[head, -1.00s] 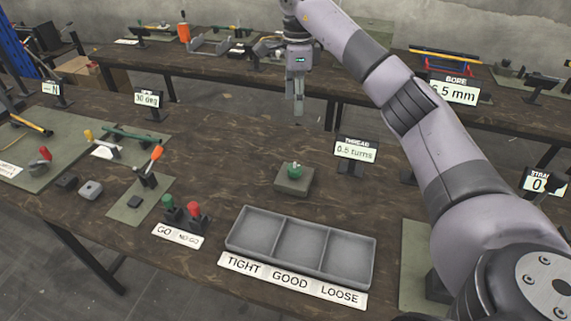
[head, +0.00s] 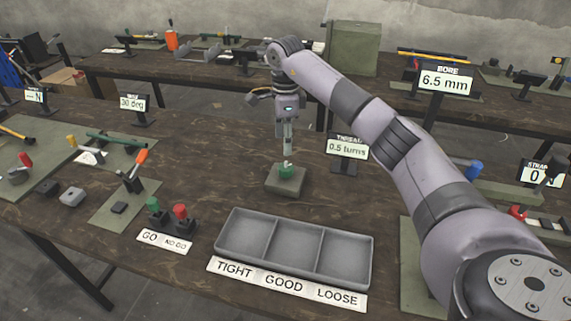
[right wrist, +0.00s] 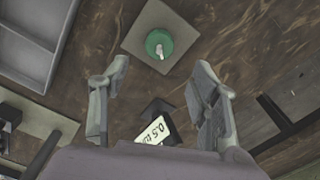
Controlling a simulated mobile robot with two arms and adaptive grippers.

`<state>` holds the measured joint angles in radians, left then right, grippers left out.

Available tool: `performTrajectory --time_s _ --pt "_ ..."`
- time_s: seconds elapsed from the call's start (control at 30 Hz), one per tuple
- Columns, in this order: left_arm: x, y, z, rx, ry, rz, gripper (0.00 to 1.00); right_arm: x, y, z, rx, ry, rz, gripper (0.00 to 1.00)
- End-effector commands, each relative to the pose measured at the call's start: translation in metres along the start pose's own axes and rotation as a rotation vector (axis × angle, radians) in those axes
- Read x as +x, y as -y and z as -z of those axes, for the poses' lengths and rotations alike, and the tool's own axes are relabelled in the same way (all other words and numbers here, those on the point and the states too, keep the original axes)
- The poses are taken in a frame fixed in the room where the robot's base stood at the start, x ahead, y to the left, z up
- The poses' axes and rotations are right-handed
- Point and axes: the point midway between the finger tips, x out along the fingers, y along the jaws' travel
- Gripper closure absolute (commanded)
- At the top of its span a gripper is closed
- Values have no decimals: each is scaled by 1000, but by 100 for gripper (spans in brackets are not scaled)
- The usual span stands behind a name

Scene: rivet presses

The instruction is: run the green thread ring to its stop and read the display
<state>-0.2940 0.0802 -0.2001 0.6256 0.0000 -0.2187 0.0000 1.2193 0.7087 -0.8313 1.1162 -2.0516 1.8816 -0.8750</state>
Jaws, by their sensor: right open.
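The green thread ring (head: 287,171) sits on a small grey-green block (head: 285,184) on the table. It also shows in the right wrist view (right wrist: 159,44), round, with a small pale piece at its middle. The thread display (head: 347,151) stands just right of the block and reads 0.5 turns; my arm covers part of its header. My right gripper (head: 288,151) points down just above the ring. In the right wrist view its two fingers (right wrist: 158,85) are spread apart with nothing between them, and the ring lies beyond the fingertips. My left gripper is out of view.
A grey three-part tray (head: 295,247) labelled TIGHT, GOOD, LOOSE lies in front of the block. Red and green GO/NO GO gauges (head: 172,217) stand to its left. A BORE display (head: 445,82) reads 6.5 mm at the right.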

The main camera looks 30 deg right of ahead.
Motion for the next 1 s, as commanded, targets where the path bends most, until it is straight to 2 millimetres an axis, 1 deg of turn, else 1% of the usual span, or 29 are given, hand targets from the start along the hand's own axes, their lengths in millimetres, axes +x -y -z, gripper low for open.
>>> performTrajectory --time_s 0.03,0.2,0.3,0.43,0.6,0.87,0.9,1.0 --pt "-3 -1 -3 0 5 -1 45 11 -1 0 -1 -1 -5 44" --pt "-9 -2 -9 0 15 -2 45 48 -1 0 -1 -1 -5 44" --pt "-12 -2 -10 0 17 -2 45 66 -1 0 0 0 -4 44" --pt "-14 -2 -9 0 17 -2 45 83 0 -1 0 1 -1 44" --pt "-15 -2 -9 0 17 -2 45 95 0 0 -1 1 0 44" --pt "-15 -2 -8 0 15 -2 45 96 0 0 -1 1 1 44" --pt "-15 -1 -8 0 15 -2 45 96 0 0 -1 1 1 44" --pt "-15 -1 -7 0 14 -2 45 96 0 0 -1 1 1 51"
